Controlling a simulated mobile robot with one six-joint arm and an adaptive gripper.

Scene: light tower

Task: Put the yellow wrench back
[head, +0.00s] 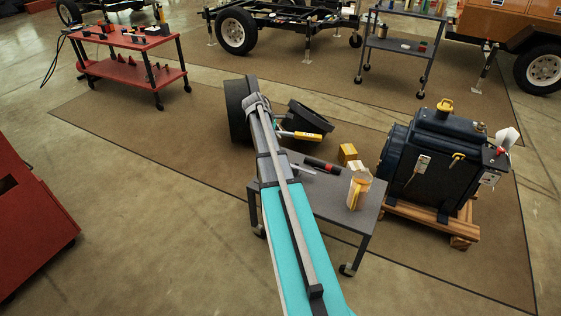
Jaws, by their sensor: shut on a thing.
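The yellow wrench (309,136) shows as a yellow bar just right of my arm, beyond the far edge of the small grey cart. My gripper (284,133) is shut on it, at the wrench's left end. The jaws are small and partly hidden by my arm, so the exact grip is unclear. The wrench appears to be held in the air.
The grey cart (335,202) below carries a red-and-black tool (322,165), a yellow box (347,152) and a pale container (359,188). A dark engine (430,160) stands on a wooden pallet at right. A red cart (125,37) stands back left.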

